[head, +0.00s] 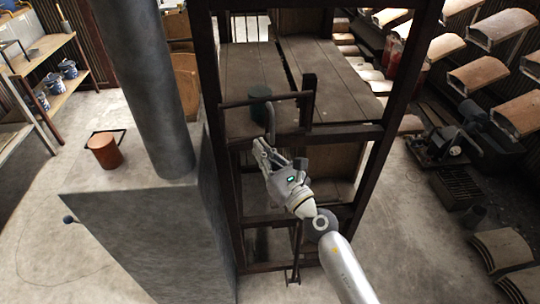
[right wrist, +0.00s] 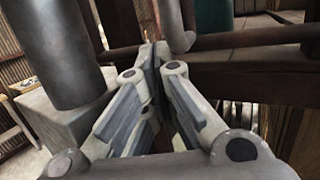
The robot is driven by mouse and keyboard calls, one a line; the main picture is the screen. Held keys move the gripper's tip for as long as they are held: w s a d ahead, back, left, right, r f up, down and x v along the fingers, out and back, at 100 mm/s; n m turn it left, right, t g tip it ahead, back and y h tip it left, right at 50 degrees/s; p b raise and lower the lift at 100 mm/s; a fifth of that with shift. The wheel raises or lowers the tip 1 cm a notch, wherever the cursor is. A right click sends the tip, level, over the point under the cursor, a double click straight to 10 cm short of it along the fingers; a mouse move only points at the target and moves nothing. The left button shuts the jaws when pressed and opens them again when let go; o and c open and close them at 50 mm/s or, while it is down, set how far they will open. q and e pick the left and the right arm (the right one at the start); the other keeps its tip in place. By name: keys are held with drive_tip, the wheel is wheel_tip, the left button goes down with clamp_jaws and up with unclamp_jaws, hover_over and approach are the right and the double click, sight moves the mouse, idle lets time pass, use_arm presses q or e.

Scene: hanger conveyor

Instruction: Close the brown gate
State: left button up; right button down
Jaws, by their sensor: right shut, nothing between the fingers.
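A dark brown metal frame (head: 209,85) stands in the middle of the head view. A brown horizontal bar (head: 240,103) with a short upright post (head: 308,98) at its right end crosses its front; this looks like the brown gate, but I cannot tell for sure. A grey bent rod (head: 271,122) hangs below the bar and shows close up in the right wrist view (right wrist: 176,28). My right gripper (head: 259,148) is shut and empty, just below the rod. The wrist view shows its fingers (right wrist: 156,55) beside the rod; contact is unclear. My left gripper is not in view.
A grey block with a thick pillar (head: 150,80) stands close left, with an orange-brown cup (head: 104,151) on it. A dark green cylinder (head: 260,92) is behind the bar. Curved tiles (head: 480,74) and a dark machine (head: 450,138) are at right. Floor at far left is clear.

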drive_tip(key=shift+w+a, duration=0.2)
drive_tip(key=shift+w, duration=0.35)
drive_tip(key=shift+w+a, duration=0.2)
drive_tip(key=shift+w, duration=0.35)
drive_tip(key=shift+r, duration=0.1)
